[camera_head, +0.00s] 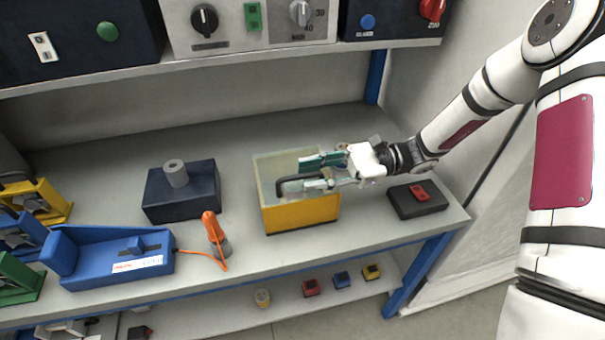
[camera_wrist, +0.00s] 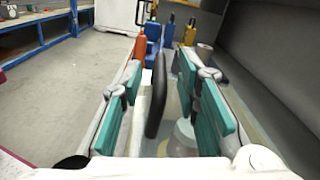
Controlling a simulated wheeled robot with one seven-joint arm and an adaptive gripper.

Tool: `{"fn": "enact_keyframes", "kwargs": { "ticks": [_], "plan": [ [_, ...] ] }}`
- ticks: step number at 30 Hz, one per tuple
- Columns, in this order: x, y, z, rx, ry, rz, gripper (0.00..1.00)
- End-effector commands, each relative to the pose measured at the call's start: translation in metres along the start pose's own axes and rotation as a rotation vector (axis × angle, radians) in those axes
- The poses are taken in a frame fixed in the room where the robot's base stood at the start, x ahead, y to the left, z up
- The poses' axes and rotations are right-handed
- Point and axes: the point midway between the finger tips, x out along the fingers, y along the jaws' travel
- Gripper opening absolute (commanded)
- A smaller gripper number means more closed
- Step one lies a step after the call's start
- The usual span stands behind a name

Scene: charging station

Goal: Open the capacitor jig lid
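The capacitor jig is a yellow box (camera_head: 300,216) on the bench, with a clear lid (camera_head: 275,166) lying on top, seemingly shut. A dark bar handle (camera_head: 283,187) stands on the lid. My gripper (camera_head: 312,172) reaches in from the right, low over the lid. Its teal-padded fingers are open on either side of the handle. In the wrist view the handle (camera_wrist: 155,98) lies between the fingers of my gripper (camera_wrist: 162,85), with a gap visible to each side. Part of the lid is hidden behind the fingers.
A black box with a red switch (camera_head: 419,192) is right of the jig. An orange-handled tool with a cord (camera_head: 213,230), a dark block with a grey cylinder (camera_head: 182,188) and a blue fixture (camera_head: 115,262) stand left. An upper shelf with control units (camera_head: 250,60) overhangs the back.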

Motion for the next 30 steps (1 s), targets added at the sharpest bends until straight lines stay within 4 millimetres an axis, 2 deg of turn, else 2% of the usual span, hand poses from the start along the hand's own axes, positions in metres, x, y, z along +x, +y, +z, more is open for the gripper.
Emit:
{"fn": "enact_keyframes", "kwargs": {
  "ticks": [1,6,16,17,18,21,30],
  "plan": [
    [0.008,0.000,0.001,0.001,-0.002,0.002,0.30],
    [0.021,0.000,0.000,0.000,-0.001,0.000,0.30],
    [0.025,0.000,0.000,0.000,0.000,-0.001,0.30],
    [0.025,0.000,0.000,0.000,0.000,-0.001,0.28],
    [0.025,0.000,0.000,0.000,0.000,-0.001,0.18],
    [0.025,0.000,0.000,0.000,0.000,0.000,0.00],
    [0.024,-0.001,0.001,0.003,0.000,-0.002,0.00]
  ]
}}
